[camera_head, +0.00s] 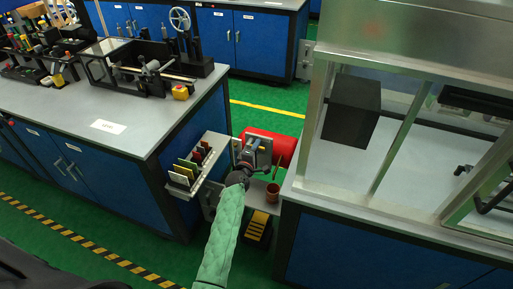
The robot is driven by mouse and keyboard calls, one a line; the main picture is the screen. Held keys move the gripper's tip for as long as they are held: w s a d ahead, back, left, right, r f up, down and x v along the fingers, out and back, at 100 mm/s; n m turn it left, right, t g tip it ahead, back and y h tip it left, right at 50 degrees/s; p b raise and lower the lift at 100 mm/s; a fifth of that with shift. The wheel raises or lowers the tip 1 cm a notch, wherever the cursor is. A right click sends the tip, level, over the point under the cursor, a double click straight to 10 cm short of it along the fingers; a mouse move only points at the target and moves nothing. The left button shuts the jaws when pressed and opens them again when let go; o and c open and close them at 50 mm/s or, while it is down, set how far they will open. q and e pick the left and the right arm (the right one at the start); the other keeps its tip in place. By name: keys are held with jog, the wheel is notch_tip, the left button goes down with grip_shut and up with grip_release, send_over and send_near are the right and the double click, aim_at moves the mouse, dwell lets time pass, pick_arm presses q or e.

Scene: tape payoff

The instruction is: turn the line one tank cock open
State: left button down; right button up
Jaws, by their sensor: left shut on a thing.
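A red tank (284,148) lies low on the floor in the gap between the grey-topped bench and the glazed cabinet. Grey fittings (262,146) stand at its left end. My left arm, in a pale green sleeve, reaches up from the bottom of the view. Its dark left gripper (246,168) is at the front of these fittings and is shut on a small part there, at the tank cock. The cock's handle is mostly hidden by the gripper, so its angle cannot be told. My right gripper is not in view.
A rack of coloured cards (192,165) is close left of the gripper. A copper-coloured cup (272,193) stands close right, with a yellow-and-black step (258,226) below. The bench (150,125) and glazed cabinet (345,215) bound a narrow gap.

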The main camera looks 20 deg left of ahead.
pick_arm(q)
jog(key=c, duration=1.4)
grip_release()
